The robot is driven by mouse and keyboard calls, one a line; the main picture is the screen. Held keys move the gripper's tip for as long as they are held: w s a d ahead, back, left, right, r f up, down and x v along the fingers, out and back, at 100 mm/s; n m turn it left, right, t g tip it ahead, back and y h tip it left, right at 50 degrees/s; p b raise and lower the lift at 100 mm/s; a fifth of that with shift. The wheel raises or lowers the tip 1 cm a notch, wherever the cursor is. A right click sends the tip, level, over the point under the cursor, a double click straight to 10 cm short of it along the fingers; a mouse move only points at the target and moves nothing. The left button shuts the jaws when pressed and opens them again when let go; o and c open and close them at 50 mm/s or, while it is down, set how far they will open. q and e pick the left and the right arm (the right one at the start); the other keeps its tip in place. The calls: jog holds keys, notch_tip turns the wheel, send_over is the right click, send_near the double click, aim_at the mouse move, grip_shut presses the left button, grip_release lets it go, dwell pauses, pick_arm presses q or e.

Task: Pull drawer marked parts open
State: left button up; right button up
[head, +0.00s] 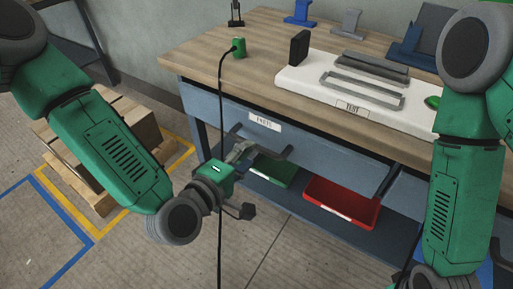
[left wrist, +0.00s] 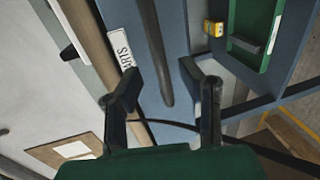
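The drawer marked parts (head: 228,106) is a blue-grey front under the bench top, and it looks shut. Its white label (head: 265,121) is partly readable and also shows in the left wrist view (left wrist: 121,47). The drawer's dark bar handle (head: 283,153) is partly hidden behind my left gripper (head: 243,150). In the left wrist view, the handle (left wrist: 154,55) runs between the two spread fingers of my left gripper (left wrist: 160,72), with gaps on both sides. That gripper is open and holds nothing. My right arm comes down at the right, but its gripper is out of view.
A black cable (head: 219,130) hangs from a green device (head: 239,47) past my left gripper; it crosses behind the fingers in the left wrist view (left wrist: 180,125). A red bin (head: 342,203) and green bin (head: 275,171) sit on the lower shelf. Boxes (head: 130,125) stand on a pallet at left.

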aim_at(257, 147)
pick_arm(q)
jog(key=shift+x, duration=2.25)
pick_arm(e)
jog(key=shift+f, duration=0.35)
pick_arm(q)
jog(key=shift+c, duration=0.3)
grip_shut()
jog(key=shift+s+f, duration=0.1)
jog(key=shift+s, duration=0.05)
pick_arm(e)
jog(key=shift+s, duration=0.1)
